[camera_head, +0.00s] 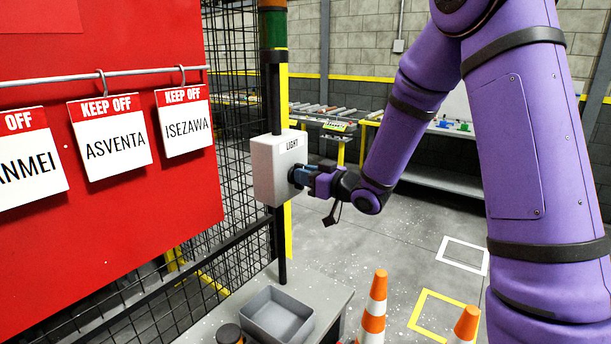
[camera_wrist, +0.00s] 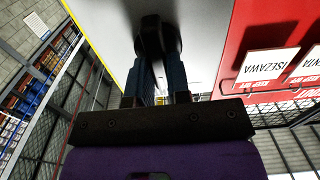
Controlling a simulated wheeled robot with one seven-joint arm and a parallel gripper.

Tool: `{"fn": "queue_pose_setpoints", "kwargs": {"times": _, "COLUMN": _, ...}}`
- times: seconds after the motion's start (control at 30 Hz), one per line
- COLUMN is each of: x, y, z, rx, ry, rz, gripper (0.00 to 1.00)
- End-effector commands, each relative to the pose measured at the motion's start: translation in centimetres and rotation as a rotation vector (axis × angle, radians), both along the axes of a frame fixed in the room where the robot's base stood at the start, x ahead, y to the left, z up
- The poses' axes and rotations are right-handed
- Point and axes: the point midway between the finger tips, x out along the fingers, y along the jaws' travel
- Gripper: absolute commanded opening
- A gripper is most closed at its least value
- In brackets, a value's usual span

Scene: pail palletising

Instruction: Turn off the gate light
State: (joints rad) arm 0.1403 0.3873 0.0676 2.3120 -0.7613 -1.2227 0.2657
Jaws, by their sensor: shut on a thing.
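A white switch box (camera_head: 277,165) marked LIGHT is fixed to a dark post in the head view. It fills the upper middle of the wrist view as a pale face (camera_wrist: 105,30). A black knob (camera_wrist: 158,22) stands out from the box face. My gripper (camera_head: 300,176) reaches the box from the right and is shut on the knob, with a blue finger on either side of it. In the head view my fingers hide most of the knob, and its turn angle is hard to tell. A light column with green and orange parts (camera_head: 273,28) tops the post.
A red board (camera_head: 90,215) with hanging KEEP OFF tags stands left, beside a black mesh fence (camera_head: 240,100). A grey tray (camera_head: 277,315) sits on a bench below the box. Orange-and-white cones (camera_head: 376,305) stand on the floor at lower right.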

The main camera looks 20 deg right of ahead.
Motion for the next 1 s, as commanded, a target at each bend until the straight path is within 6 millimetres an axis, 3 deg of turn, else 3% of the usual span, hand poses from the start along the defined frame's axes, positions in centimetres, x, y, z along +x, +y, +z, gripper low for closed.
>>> {"fn": "queue_pose_setpoints", "kwargs": {"times": 0.13, "x": 0.0, "y": 0.0, "z": 0.0, "rx": -0.001, "ry": 0.000, "rz": 0.000, "gripper": 0.00}}
{"fn": "queue_pose_setpoints", "kwargs": {"times": 0.17, "x": 0.0, "y": 0.0, "z": 0.0, "rx": -0.001, "ry": 0.000, "rz": 0.000, "gripper": 0.20}}
{"fn": "queue_pose_setpoints", "kwargs": {"times": 0.27, "x": 0.0, "y": 0.0, "z": 0.0, "rx": -0.001, "ry": 0.000, "rz": 0.000, "gripper": 0.43}}
{"fn": "queue_pose_setpoints", "kwargs": {"times": 0.67, "x": -0.6, "y": -0.5, "z": 0.0, "rx": 0.000, "ry": 0.000, "rz": -0.001, "gripper": 0.43}}
{"fn": "queue_pose_setpoints", "kwargs": {"times": 1.0, "x": -5.4, "y": -4.1, "z": 0.0, "rx": -0.001, "ry": 0.000, "rz": -0.004, "gripper": 0.43}}
